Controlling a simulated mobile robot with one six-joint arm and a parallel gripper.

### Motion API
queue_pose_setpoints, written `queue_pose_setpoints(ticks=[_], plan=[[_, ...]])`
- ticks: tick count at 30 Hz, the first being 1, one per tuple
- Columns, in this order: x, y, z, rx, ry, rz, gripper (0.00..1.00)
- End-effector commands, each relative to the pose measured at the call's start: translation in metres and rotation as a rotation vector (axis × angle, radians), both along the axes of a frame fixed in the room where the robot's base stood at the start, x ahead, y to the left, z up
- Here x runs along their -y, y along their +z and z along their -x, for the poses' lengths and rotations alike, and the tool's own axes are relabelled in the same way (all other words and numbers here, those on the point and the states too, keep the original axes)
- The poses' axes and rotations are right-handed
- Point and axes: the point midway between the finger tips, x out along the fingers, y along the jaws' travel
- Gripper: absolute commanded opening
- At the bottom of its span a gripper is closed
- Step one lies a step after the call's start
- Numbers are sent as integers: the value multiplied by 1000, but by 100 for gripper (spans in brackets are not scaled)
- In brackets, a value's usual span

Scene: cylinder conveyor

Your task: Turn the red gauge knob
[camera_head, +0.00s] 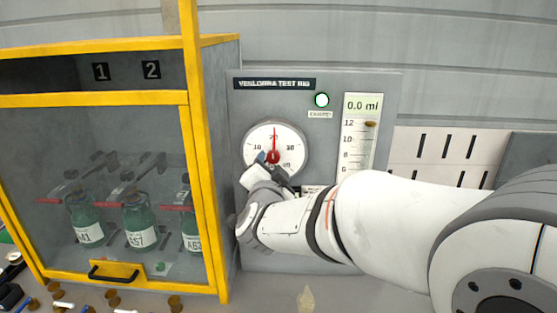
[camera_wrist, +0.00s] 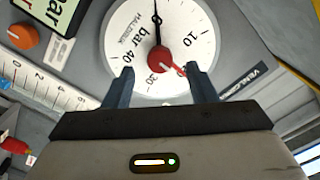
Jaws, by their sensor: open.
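The red gauge knob (camera_wrist: 160,60) is at the centre of a round white dial (camera_wrist: 180,25) marked in bar, in the wrist view. A black needle runs from the knob toward the 0 mark there. In the head view the knob (camera_head: 273,157) sits low on the dial (camera_head: 290,138) of the grey test rig panel (camera_head: 250,110). My gripper (camera_wrist: 158,72) is open, its two blue-grey fingers on either side of the knob's lower edge and apart from it. In the head view my gripper (camera_head: 266,160) is in front of the lower left of the dial, and its fingers are partly hidden.
A yellow-framed cabinet (camera_head: 195,150) with several green labelled bottles stands just left of the panel. A scale with a 0.0 ml display (camera_head: 362,105) is right of the dial. An orange knob (camera_wrist: 22,36) shows in the wrist view. Small items lie on the bench at the lower left.

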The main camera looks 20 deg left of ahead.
Motion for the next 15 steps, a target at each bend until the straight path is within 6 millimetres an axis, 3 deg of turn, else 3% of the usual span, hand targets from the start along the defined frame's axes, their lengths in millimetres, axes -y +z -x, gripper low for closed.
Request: queue_pose_setpoints(ticks=[6, 15], plan=[[-5, 1, -26, 0, -1, 1, 52], [-7, 0, -32, 0, 0, 1, 52]])
